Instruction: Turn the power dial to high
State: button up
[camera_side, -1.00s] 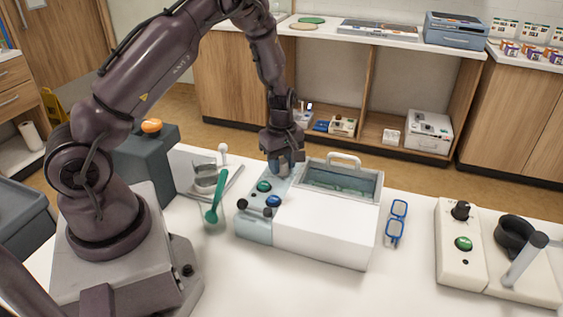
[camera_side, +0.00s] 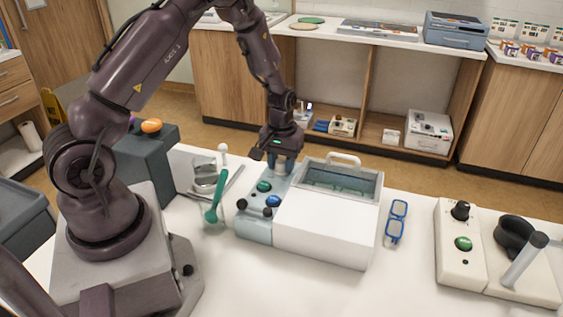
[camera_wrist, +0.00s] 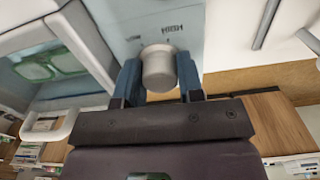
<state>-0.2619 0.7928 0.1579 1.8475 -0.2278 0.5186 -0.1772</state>
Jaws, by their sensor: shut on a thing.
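The power dial (camera_wrist: 158,66) is a pale grey round knob on a light blue panel, with a HIGH label just beyond it in the wrist view. My gripper (camera_wrist: 158,82) has its two blue fingers on either side of the dial, shut on it. In the side view, my gripper (camera_side: 282,168) points down at the far end of the panel (camera_side: 252,229) of a white bath unit (camera_side: 325,231). It hides the dial there. I cannot see a pointer mark on the dial, so its setting is unclear.
On the panel are a green button (camera_side: 264,187), a blue button (camera_side: 273,201) and black knobs. A lidded basin (camera_side: 340,185) with a raised handle stands close right of my gripper.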

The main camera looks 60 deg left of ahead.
aim_at(281, 161)
jog(key=shift+m, duration=1.1)
jog(key=o, duration=0.9)
jog(key=shift+r, duration=0.15)
notch_tip(281, 161, up, 13)
jog(key=shift+f, duration=0.15)
